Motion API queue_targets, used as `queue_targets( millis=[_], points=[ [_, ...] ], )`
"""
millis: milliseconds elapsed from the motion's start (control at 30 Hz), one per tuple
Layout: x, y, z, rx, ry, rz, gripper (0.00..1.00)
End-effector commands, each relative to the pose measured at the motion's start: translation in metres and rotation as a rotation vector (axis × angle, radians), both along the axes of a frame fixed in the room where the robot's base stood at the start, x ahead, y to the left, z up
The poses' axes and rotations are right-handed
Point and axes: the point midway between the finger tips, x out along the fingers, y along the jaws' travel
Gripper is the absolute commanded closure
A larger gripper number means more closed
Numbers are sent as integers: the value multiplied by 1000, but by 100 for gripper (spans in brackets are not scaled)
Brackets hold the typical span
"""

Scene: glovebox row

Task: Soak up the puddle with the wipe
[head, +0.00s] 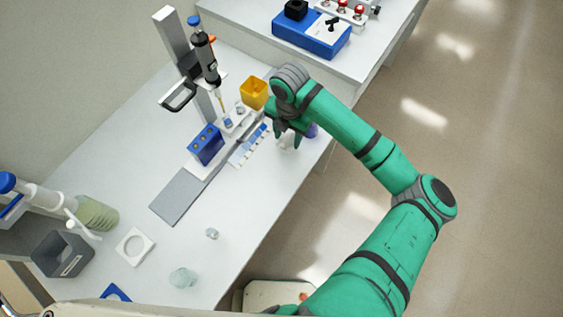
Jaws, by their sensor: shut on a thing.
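My gripper (287,138) is low over the right part of the bench, near its right edge. It is shut on a small whitish thing (288,145), which looks like the wipe and is mostly hidden by the fingers. I cannot tell whether it touches the bench top. No puddle shows clearly around the gripper; my arm and fingers hide part of the surface there. A pale, translucent bluish patch (182,277) lies on the front of the bench, far from the gripper; I cannot tell what it is.
A purple thing (311,130) stands right beside my gripper. A yellow container (253,93), a blue rack (206,145) and a pipette on a stand (205,55) are to its left. A grey plate (178,196) lies nearer. Bare bench (245,200) lies in front.

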Motion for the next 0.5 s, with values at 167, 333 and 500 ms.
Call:
queue_targets(
  millis=[167,333,500],
  points=[
    [0,2,15,0,-1,3,78],
    [0,2,26,0,0,5,78],
    [0,2,28,0,0,4,78]
  ],
)
